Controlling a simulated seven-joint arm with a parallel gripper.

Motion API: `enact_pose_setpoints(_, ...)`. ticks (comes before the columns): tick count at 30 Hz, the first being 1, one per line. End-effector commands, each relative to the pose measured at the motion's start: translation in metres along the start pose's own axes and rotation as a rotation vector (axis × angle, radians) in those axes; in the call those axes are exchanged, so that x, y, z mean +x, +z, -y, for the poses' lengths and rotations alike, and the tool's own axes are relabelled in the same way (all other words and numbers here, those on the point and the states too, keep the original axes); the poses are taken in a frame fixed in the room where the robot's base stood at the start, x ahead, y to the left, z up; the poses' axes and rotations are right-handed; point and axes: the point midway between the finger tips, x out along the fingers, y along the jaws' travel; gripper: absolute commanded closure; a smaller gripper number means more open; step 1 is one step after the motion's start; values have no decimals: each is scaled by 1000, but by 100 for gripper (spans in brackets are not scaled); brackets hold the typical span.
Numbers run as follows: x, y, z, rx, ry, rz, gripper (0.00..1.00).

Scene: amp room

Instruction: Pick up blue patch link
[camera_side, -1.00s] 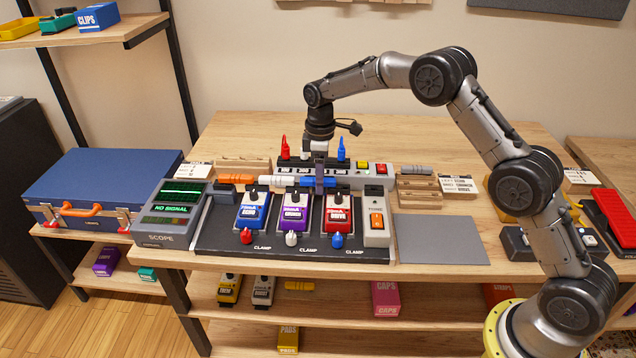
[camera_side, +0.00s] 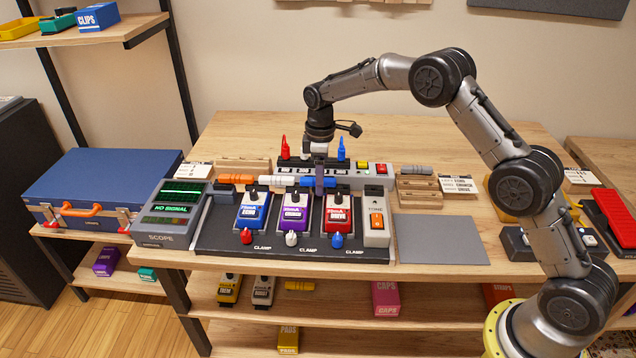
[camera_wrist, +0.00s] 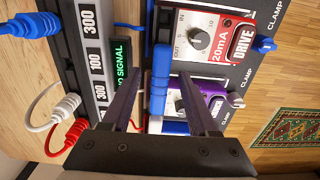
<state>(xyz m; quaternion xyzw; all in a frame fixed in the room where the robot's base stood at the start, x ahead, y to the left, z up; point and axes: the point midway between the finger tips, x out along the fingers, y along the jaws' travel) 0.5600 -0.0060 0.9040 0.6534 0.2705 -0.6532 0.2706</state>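The blue patch link (camera_wrist: 160,78) is a blue rod in the wrist view, beside the red drive pedal (camera_wrist: 205,38). My gripper (camera_wrist: 160,84) is open, with one dark finger on each side of the link and a gap showing on both sides. In the side view my gripper (camera_side: 320,188) points down between the purple pedal (camera_side: 293,212) and the red pedal at the back of the pedal board.
A white link (camera_side: 278,180) and an orange link (camera_side: 236,178) lie left of my gripper. Behind stands a grey power strip (camera_side: 346,168) with upright red (camera_side: 284,148) and blue (camera_side: 341,149) plugs. A grey mat (camera_side: 440,240) at right is bare.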

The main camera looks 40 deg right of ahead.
Motion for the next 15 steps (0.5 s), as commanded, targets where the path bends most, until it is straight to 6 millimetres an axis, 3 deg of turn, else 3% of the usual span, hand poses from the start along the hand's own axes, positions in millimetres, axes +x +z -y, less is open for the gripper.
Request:
enact_pose_setpoints(1,0,0,0,0,0,0,47)
enact_pose_setpoints(10,0,0,0,0,0,0,100)
enact_pose_setpoints(15,0,0,0,0,0,0,100)
